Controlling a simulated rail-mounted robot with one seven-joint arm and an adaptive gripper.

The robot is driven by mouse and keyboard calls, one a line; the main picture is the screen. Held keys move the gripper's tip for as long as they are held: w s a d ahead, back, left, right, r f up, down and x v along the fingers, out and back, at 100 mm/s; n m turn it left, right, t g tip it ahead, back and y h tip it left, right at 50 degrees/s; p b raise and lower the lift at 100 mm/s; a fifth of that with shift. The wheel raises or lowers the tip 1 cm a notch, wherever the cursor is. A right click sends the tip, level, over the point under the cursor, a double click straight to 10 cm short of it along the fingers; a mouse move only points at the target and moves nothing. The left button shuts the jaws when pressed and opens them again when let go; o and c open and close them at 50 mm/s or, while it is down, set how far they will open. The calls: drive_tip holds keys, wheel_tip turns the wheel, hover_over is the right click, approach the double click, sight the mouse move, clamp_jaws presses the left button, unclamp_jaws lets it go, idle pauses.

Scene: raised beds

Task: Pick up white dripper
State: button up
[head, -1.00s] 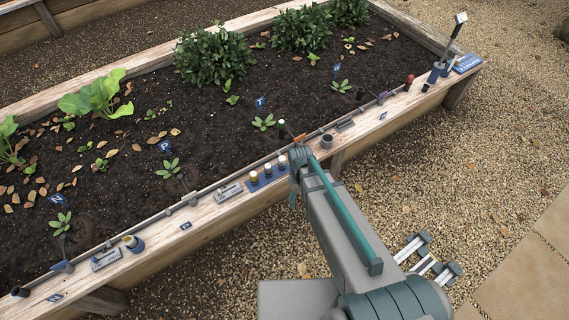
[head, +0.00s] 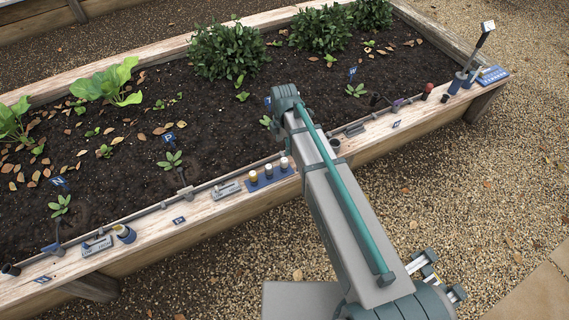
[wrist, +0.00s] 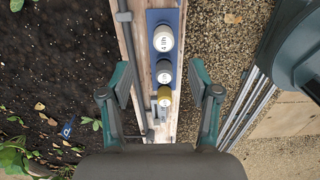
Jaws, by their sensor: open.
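The white dripper (wrist: 163,38) has a round cap marked "4 l/h" and stands in a blue rack (wrist: 177,17) on the bed's wooden edge. In the head view the white dripper (head: 284,162) is at the rack's right end, with the rack (head: 262,183) left of my arm. My gripper (wrist: 161,76) is open and empty above the rack. Its fingers straddle the row near the grey dripper, with the white one farther up the picture. In the head view, my fingers are hidden.
Grey pipe (wrist: 124,20) runs along the soil side of the edge. A blue P tag (wrist: 67,130) and seedlings stand in the soil. Gravel (head: 200,275) lies in front.

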sight(284, 160)
wheel_tip(284, 160, down, 5)
drive_tip(key=shift+f, duration=0.1)
drive_tip(key=shift+s+f+b, duration=0.15)
drive_tip(key=shift+f, duration=1.15)
drive_tip(key=shift+s+f+b, duration=0.15)
drive_tip(key=shift+f, duration=1.15)
drive_tip(key=c, duration=1)
